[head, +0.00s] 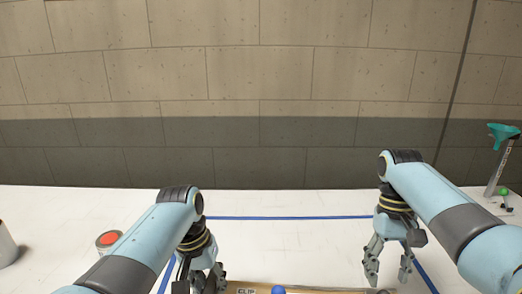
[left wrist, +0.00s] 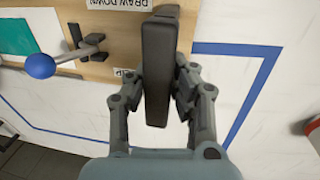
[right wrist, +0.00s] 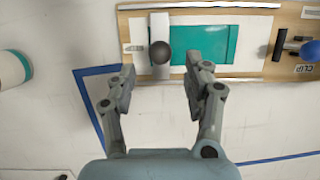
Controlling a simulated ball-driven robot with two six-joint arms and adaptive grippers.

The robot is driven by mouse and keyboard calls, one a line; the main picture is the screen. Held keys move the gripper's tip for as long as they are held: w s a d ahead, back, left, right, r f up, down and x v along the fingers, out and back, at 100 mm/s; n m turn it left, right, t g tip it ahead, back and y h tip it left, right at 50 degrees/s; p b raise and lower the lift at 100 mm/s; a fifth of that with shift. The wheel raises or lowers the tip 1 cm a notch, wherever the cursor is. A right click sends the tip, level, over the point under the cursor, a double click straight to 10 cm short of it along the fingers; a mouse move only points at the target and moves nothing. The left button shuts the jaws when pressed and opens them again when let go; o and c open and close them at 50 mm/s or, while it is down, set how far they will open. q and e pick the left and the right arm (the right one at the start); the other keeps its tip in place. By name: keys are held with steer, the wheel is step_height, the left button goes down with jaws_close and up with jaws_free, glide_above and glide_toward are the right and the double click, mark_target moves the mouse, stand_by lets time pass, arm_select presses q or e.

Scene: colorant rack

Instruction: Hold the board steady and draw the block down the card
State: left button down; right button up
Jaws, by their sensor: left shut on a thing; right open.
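The wooden board (head: 330,291) shows only as a strip at the bottom of the head view; more of it shows in the right wrist view (right wrist: 288,18). A white card (right wrist: 135,32) with a teal area (right wrist: 217,45) lies on it. A pale block (right wrist: 159,25) with a dark ball knob (right wrist: 161,52) stands across the card near its left part. My left gripper (left wrist: 157,100) is shut on a dark bar (left wrist: 157,50) at the board's end. My right gripper (head: 388,275) is open and empty, just off the board's near edge in the right wrist view (right wrist: 160,88).
A clip with a blue ball lever (left wrist: 40,66) sits on the board between card and dark bar. Blue tape (head: 290,218) marks the white table. A red-topped can (head: 108,240) stands left; a stand with a teal funnel (head: 503,135) stands far right.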

arm_select(q)
steer(key=c, duration=1.1)
jaws_free()
arm_select(e)
steer(key=v, duration=0.5)
steer(key=shift+r, duration=0.35)
arm_select(q)
steer(key=shift+r, duration=0.15)
